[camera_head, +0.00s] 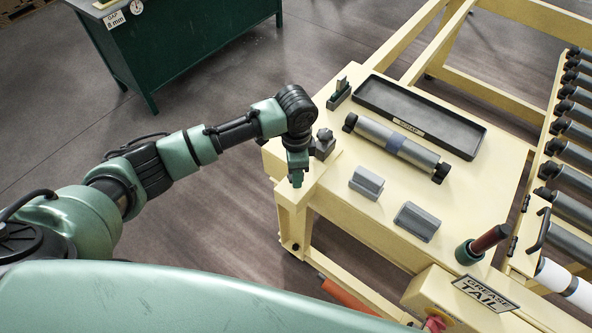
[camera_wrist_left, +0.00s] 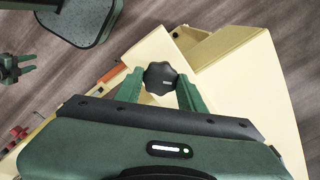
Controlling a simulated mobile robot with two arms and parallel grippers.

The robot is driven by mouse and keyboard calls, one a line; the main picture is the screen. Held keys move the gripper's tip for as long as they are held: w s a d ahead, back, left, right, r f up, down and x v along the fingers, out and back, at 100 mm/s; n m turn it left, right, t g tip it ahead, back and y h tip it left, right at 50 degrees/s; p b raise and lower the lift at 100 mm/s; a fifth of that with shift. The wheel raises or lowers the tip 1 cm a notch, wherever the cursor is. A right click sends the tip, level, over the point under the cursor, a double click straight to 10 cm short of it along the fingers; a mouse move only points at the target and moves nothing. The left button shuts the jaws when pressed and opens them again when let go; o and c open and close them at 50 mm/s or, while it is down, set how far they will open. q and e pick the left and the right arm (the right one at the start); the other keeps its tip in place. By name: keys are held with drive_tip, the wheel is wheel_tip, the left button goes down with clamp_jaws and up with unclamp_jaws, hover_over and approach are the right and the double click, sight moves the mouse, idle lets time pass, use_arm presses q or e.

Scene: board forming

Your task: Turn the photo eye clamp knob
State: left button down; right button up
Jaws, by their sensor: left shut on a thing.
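The clamp knob is a black lobed knob (camera_wrist_left: 160,78), seen in the left wrist view at the cream frame's corner. My left gripper (camera_wrist_left: 160,88) is shut on it, one green finger on each side. In the head view my left gripper (camera_head: 297,180) points down at the near left corner of the cream table (camera_head: 335,195), and I cannot make out the knob between its fingers. A dark faceted piece (camera_head: 324,142) stands close beside the hand. My right gripper (camera_wrist_left: 18,68) shows small at the left of the left wrist view, its fingers apart and empty.
On the table lie a black tray (camera_head: 450,127), a grey roller (camera_head: 385,140) and two grey blocks (camera_head: 367,182) (camera_head: 417,220). A roller conveyor (camera_head: 572,165) runs along the right. A green cabinet (camera_head: 190,45) stands behind.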

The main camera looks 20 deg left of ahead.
use_arm(q)
drive_tip(key=m, duration=0.4)
drive_tip(key=shift+w+r, duration=0.1)
drive_tip(key=m, duration=0.4)
drive_tip(key=shift+m, duration=0.3)
idle(0.4)
drive_tip(key=c, duration=0.9)
unclamp_jaws()
drive_tip(key=shift+o, duration=0.2)
wheel_tip(320, 180, up, 7)
drive_tip(key=shift+f+b, duration=0.2)
drive_tip(key=shift+b, duration=1)
drive_tip(key=shift+r, duration=0.6)
